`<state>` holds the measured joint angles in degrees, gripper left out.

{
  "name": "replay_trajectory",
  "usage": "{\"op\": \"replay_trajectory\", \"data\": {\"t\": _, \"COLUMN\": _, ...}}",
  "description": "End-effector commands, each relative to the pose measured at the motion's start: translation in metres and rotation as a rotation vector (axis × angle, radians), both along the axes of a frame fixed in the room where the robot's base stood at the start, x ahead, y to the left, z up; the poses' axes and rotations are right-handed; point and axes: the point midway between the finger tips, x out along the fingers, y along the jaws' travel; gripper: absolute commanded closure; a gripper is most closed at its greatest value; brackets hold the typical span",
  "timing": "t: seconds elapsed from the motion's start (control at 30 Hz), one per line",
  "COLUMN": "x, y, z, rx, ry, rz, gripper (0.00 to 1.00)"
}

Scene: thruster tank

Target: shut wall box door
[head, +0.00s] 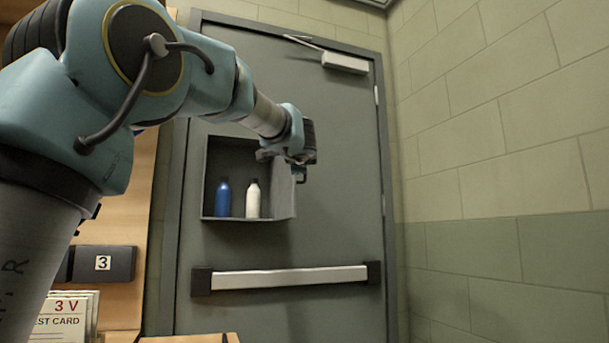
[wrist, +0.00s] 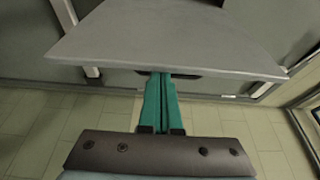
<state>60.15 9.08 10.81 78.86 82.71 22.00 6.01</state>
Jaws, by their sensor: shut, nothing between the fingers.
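The wall box (head: 211,170) is a grey open-fronted box in front of the grey door, with a blue bottle (head: 223,198) and a white bottle (head: 253,199) upright inside. Its door appears to be the grey panel (head: 284,200) at the right side, standing open; my wrist partly hides its top. My gripper (head: 300,176) is at this panel's upper right in the head view. In the wrist view a broad grey panel (wrist: 160,45) fills the upper middle. My shut, empty green fingers (wrist: 160,76) reach its near edge; I cannot tell whether they touch it.
A large grey door (head: 345,220) with a white push bar (head: 290,278) stands behind the box. A pale block wall (head: 500,150) is at right. A black label plate marked 3 (head: 104,263) and test cards (head: 65,315) are at lower left.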

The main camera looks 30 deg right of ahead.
Motion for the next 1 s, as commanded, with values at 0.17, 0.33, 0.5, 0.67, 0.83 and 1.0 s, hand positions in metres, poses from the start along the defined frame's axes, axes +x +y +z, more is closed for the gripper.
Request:
{"op": "replay_trajectory", "data": {"t": 0.17, "x": 0.006, "y": 0.029, "z": -0.002, "rx": -0.001, "ry": 0.0, "rz": 0.0, "gripper": 1.0}}
{"op": "replay_trajectory", "data": {"t": 0.33, "x": 0.018, "y": 0.064, "z": -0.001, "rx": -0.001, "ry": 0.0, "rz": 0.003, "gripper": 1.0}}
{"op": "replay_trajectory", "data": {"t": 0.5, "x": 0.038, "y": 0.099, "z": 0.005, "rx": 0.003, "ry": 0.003, "rz": -0.024, "gripper": 1.0}}
{"op": "replay_trajectory", "data": {"t": 0.67, "x": 0.059, "y": 0.13, "z": 0.007, "rx": 0.001, "ry": 0.004, "rz": -0.12, "gripper": 1.0}}
{"op": "replay_trajectory", "data": {"t": 0.83, "x": 0.083, "y": 0.154, "z": 0.004, "rx": 0.0, "ry": 0.003, "rz": -0.128, "gripper": 1.0}}
{"op": "replay_trajectory", "data": {"t": 1.0, "x": 0.111, "y": 0.177, "z": 0.008, "rx": 0.004, "ry": 0.001, "rz": -0.155, "gripper": 1.0}}
